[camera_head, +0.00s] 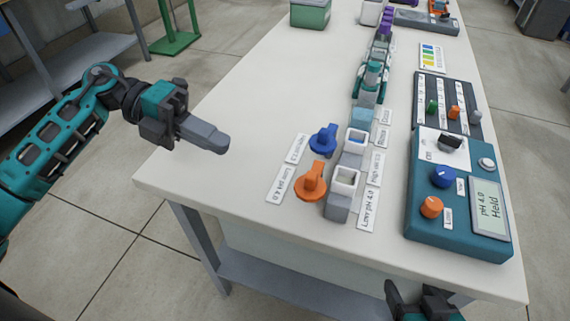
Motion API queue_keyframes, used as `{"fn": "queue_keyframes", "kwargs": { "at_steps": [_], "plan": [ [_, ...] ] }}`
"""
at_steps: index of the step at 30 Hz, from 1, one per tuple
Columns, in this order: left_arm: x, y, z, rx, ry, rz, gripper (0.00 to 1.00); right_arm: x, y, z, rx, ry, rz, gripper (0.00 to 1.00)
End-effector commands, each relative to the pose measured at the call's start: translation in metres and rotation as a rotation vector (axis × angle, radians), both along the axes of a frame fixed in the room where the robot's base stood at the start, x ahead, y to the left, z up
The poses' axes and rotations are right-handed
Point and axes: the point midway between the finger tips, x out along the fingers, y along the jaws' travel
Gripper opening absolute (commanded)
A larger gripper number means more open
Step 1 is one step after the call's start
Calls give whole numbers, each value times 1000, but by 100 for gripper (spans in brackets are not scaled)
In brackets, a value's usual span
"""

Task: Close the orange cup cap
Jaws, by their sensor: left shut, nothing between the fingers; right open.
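The orange cap (312,181), with a raised tab, is on the near part of the table, left of a square grey cup with a white rim (345,180). The cup's top looks open, and the cap is beside it, not over it. Whether the two are joined by a hinge I cannot tell. My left gripper (222,145) is shut and empty, left of and farther back than the orange cap, apart from it. My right gripper (420,291) is open at the bottom edge, near the table's front; its arm is mostly out of view.
A blue cap (323,140) lies beside a second open cup (356,139) just behind. Printed labels lie around both. A teal meter box (456,235) with knobs and a screen stands at right, with a dark knob panel (448,100) behind. The left part of the white table (255,100) is clear.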

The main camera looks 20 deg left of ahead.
Motion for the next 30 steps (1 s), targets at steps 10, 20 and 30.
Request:
{"fn": "queue_keyframes", "kwargs": {
  "at_steps": [10, 20, 30],
  "plan": [
    [-2, -73, -21, -8, -3, -3, 0, -1, 0, -3, 3, 2, -2, 69],
    [-3, -114, -23, -5, -1, 1, 0, -1, 1, -3, 8, 2, -7, 69],
    [-3, -118, -24, -4, -1, 2, 0, 0, 1, -3, 8, 1, -8, 69]
  ]
}}
